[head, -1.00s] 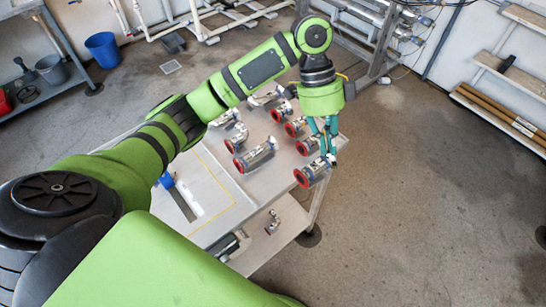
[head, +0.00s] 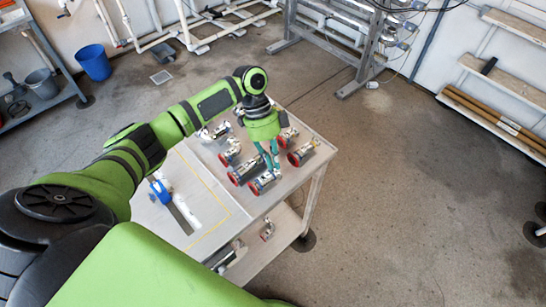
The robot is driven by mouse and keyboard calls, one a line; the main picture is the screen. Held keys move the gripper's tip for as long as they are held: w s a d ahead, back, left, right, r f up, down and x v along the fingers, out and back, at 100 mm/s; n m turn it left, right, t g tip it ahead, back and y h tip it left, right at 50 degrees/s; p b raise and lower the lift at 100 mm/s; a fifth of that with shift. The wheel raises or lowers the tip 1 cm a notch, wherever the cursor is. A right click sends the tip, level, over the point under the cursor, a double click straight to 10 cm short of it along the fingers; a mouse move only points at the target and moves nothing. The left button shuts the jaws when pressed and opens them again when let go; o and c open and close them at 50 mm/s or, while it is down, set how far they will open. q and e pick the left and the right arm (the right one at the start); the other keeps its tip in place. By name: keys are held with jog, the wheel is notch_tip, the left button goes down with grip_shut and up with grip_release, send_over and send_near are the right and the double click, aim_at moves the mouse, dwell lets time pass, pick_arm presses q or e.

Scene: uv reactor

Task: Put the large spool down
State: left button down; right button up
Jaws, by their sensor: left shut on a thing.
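My left gripper (head: 272,164) comes down over the front right part of the metal table (head: 232,212). Its teal fingers are shut on the large spool (head: 265,181), a grey metal pipe piece with a red flange at its lower left end. The spool lies roughly level, over or on the table close to its front edge. I cannot tell whether it touches the top. The fingers hide part of it. Another large spool (head: 245,171) is close beside it on the left. My right gripper is not in view.
A spool (head: 302,152) stands right of the gripper, and smaller spools (head: 228,152) stand behind and left. A blue object (head: 160,190) lies on the table's left part. A lower shelf (head: 265,250) holds a small fitting (head: 267,231). Open floor lies to the right.

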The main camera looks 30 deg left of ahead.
pick_arm(q)
jog(key=shift+f, duration=0.4)
jog(key=shift+f, duration=0.1)
jog(key=c, duration=1.4)
grip_release()
jog(key=shift+o, duration=0.2)
jog(key=shift+r, duration=0.2)
jog(key=b+v, duration=0.2)
jog(key=v, duration=1)
jog(key=shift+b, duration=0.4)
